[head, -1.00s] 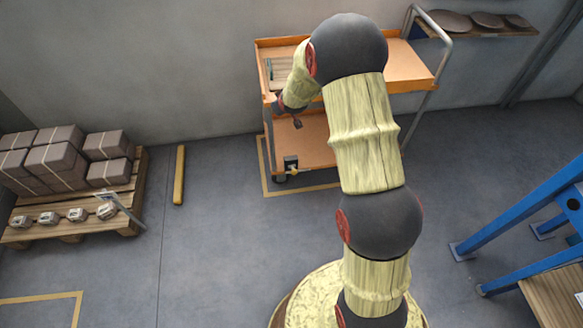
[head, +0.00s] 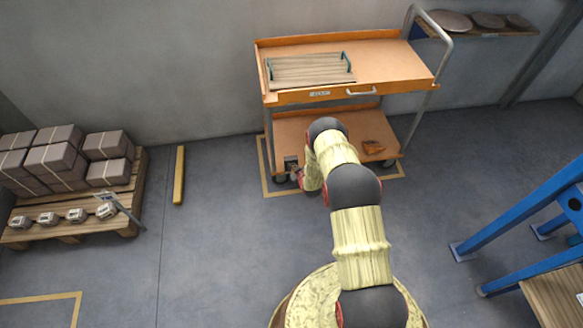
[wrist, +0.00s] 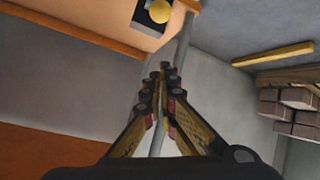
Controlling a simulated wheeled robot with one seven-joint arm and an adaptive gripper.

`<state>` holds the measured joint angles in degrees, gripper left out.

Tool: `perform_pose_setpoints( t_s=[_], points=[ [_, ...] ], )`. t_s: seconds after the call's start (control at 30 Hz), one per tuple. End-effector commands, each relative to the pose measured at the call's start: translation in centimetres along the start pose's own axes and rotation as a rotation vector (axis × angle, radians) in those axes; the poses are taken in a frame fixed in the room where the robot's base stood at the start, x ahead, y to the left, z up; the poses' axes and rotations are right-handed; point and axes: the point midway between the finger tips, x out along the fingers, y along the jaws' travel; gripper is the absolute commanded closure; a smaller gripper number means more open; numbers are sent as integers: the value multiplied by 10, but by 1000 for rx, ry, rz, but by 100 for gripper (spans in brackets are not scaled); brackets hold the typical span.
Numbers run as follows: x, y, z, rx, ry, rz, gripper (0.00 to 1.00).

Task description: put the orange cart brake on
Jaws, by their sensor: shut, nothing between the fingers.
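The orange cart (head: 395,68) stands against the back wall, with an upper tray and a lower deck. At its front left corner, low by the wheel, is a black brake box (head: 290,160). In the wrist view the box (wrist: 143,14) carries a yellow round-ended pedal (wrist: 162,11), at the top edge of the picture. My gripper (wrist: 163,72) is shut and empty, with its fingertips pointing toward the box and apart from the pedal in that picture. In the head view my gripper (head: 297,174) is beside the box and partly hides the pedal; contact cannot be told.
A slatted wooden board with green handles (head: 310,70) lies on the cart's upper tray. A brown item (head: 373,147) lies on the lower deck. A yellow bar (head: 179,175) and a loaded pallet (head: 127,215) are to the left. A blue frame (head: 520,210) stands right. The floor between is clear.

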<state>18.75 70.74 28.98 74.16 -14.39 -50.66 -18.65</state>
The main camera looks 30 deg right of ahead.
Motion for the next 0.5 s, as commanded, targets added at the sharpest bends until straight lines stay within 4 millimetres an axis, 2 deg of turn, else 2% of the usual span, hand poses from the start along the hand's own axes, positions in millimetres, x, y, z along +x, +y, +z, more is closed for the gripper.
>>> perform_pose_setpoints(
  t_s=[0.3, 0.5],
  points=[
    [2, 0, 0, 0, -1, 0, 100],
    [23, -1, 2, 1, 0, 0, 100]
  ],
)
